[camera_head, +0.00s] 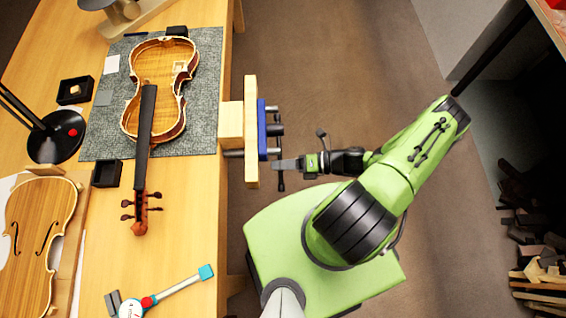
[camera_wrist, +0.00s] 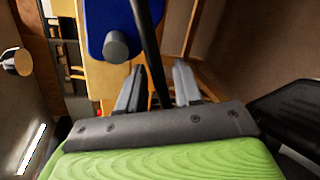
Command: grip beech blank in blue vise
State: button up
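The blue vise (camera_head: 262,130) is mounted at the bench's right edge, with a tall pale wooden jaw (camera_head: 251,165) beside its blue plate. A pale wood block (camera_head: 231,125), which looks like the beech blank, sits between the bench edge and this jaw; I cannot tell if it is pressed tight. The dark handle bar (camera_head: 281,182) hangs at the vise's outer side. My gripper (camera_head: 279,164) is at this bar. In the wrist view, the bar (camera_wrist: 147,35) runs down between my two parted fingers (camera_wrist: 158,88), below the blue plate (camera_wrist: 112,20).
A violin body with neck (camera_head: 143,130) lies on a grey mat (camera_head: 205,60). A black lamp base (camera_head: 60,136), small black boxes (camera_head: 107,173), a violin plate (camera_head: 35,235) and a teal-ended tool (camera_head: 180,288) occupy the bench.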

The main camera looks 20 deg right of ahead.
jog(key=v, duration=1.5)
jog(key=shift+d+p, duration=0.4)
jog(key=shift+p, duration=0.05)
jog(key=shift+o, duration=0.6)
